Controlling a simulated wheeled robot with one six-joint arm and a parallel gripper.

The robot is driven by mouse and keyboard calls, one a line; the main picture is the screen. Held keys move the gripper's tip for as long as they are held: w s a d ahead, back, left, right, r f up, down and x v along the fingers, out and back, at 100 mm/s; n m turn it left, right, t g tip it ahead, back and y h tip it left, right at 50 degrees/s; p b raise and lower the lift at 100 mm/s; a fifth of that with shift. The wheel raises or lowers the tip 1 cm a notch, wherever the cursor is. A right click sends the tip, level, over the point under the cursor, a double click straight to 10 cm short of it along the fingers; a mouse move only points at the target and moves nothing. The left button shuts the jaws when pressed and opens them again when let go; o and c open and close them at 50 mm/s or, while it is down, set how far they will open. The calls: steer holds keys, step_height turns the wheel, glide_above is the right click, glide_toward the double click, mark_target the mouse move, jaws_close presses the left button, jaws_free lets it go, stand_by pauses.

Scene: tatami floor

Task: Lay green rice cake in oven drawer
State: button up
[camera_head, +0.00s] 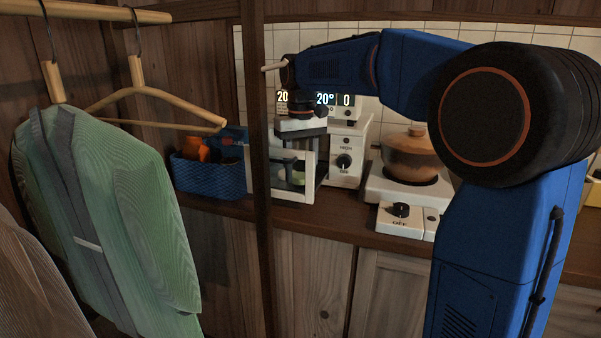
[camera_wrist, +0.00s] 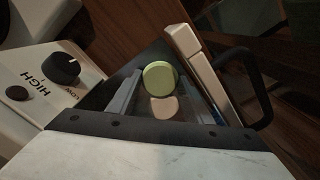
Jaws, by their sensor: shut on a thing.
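The green rice cake (camera_wrist: 160,76) is a small round pale-green piece between my fingertips in the wrist view. My gripper (camera_wrist: 161,80) is shut on it. The oven drawer is pulled out; its pale front panel (camera_wrist: 197,72) with a black handle stands just right of the cake in the wrist view. In the head view my gripper (camera_head: 291,172) points down within the white drawer (camera_head: 308,190), and a little green shows at its tips. I cannot tell whether the cake touches the drawer floor. A beige round patch (camera_wrist: 165,107) shows beside the cake.
The white oven (camera_head: 346,160) with a HIGH/OFF knob is close beside my gripper. A burner holds a brown clay pot (camera_head: 409,156) to the right. A green garment (camera_head: 110,200) hangs at front left.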

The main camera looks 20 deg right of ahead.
steer(key=shift+f, duration=0.35)
steer(key=shift+f, duration=0.1)
steer(key=o, duration=0.7)
steer(key=shift+o, duration=0.2)
step_height(320, 180, up, 12)
steer(key=shift+d, duration=0.1)
